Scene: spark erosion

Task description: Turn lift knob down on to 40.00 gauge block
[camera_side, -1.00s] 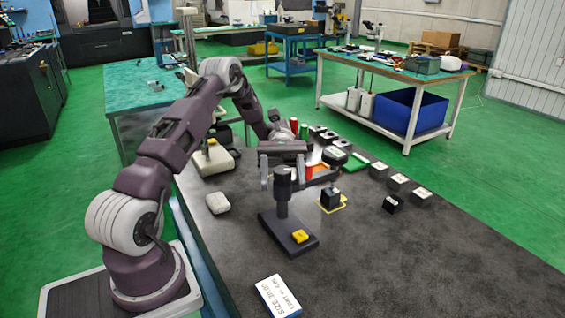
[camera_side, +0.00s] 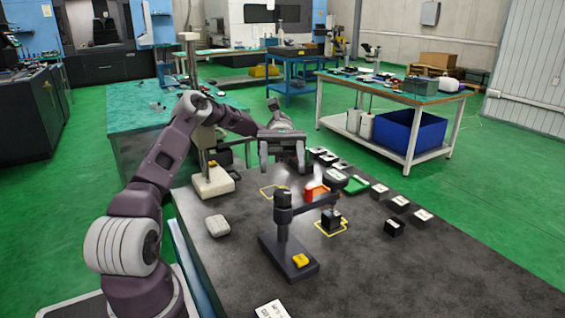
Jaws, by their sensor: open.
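My gripper (camera_side: 282,170) is open and empty, fingers down, above and behind the dark gauge stand. The stand has a base (camera_side: 278,266), an upright post with a dark round top (camera_side: 282,197), and an arm (camera_side: 314,204) reaching right. The arm's end is above a small dark block (camera_side: 331,219) inside a yellow outlined square (camera_side: 331,233). I cannot tell whether it touches the block. Which part is the lift knob is not clear. Several dark blocks with white labels, such as one block (camera_side: 394,227), stand to the right; their numbers are unreadable.
A pale instrument stand (camera_side: 214,183) and pale lump (camera_side: 217,225) are left. A label card (camera_side: 271,310) is cut off at the bottom. The bench's right front (camera_side: 430,285) is clear.

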